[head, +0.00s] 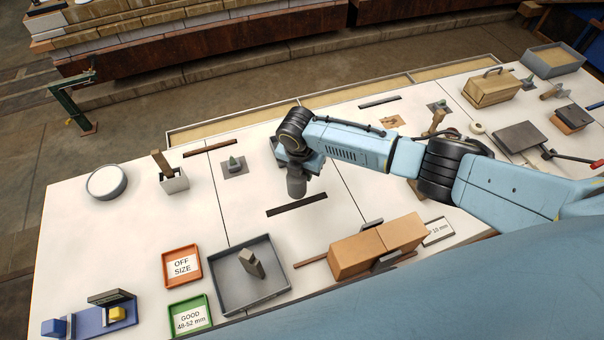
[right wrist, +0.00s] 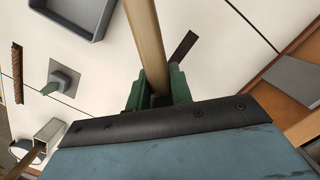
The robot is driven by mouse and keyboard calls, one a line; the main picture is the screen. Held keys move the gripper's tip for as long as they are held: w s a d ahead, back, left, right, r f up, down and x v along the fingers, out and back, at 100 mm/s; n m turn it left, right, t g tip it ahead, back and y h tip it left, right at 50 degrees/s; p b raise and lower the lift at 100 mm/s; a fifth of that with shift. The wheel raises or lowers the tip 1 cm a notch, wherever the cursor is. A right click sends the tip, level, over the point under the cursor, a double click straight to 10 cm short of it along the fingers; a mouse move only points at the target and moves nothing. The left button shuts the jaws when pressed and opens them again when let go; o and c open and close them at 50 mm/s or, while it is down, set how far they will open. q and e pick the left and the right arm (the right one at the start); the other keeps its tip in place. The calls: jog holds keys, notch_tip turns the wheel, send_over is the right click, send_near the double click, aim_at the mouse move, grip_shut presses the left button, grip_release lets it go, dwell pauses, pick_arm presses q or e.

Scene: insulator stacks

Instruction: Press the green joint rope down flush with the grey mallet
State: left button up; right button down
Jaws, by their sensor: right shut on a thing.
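My right gripper (head: 297,165) hangs pointing down over the middle of the table. In the right wrist view its green fingers (right wrist: 156,97) are shut on a wooden handle (right wrist: 147,40). A grey cylindrical head (head: 297,187), which looks like the mallet's, shows below the gripper in the head view, above a dark strip. Two tan bricks (head: 353,253) stand side by side at the front, right of and nearer than the gripper. I cannot make out the green joint rope; any rope at their seam is too small to tell. My left gripper is not in view.
A dark strip (head: 297,205) lies beneath the gripper. A grey tray (head: 222,301) holds a grey block (head: 251,262). An orange tray (head: 166,264) and a green tray (head: 173,316) lie left of it. A "10 mm" card (head: 439,231) is beside the bricks.

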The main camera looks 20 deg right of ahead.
jog(key=shift+r, duration=0.2)
notch_tip(320, 180, up, 8)
jog(key=p, duration=0.8)
jog(key=shift+f, duration=0.1)
dwell(0.4)
jog(key=m+b, duration=0.1)
jog(key=m, duration=0.1)
jog(key=shift+w+d+r+m+b, duration=0.1)
jog(key=shift+w+r+m+b, duration=0.2)
jog(key=shift+r+b, duration=0.1)
jog(key=s+d+r+m+g+b, duration=0.1)
jog(key=s+r+m+b, duration=0.1)
jog(key=m, duration=0.6)
jog(key=s+d+r+m+g+b, duration=0.1)
jog(key=s+r+m+b, duration=0.1)
jog(key=r+m+b, duration=0.2)
jog(key=s+d+r+m+y+b, duration=0.1)
jog(key=m+b, duration=0.5)
jog(key=m, duration=0.6)
notch_tip(320, 180, up, 3)
jog(key=shift+s+d+f+m+g+b, duration=0.1)
jog(key=shift+s+d+m+g+b, duration=0.4)
jog(key=shift+s, duration=0.55)
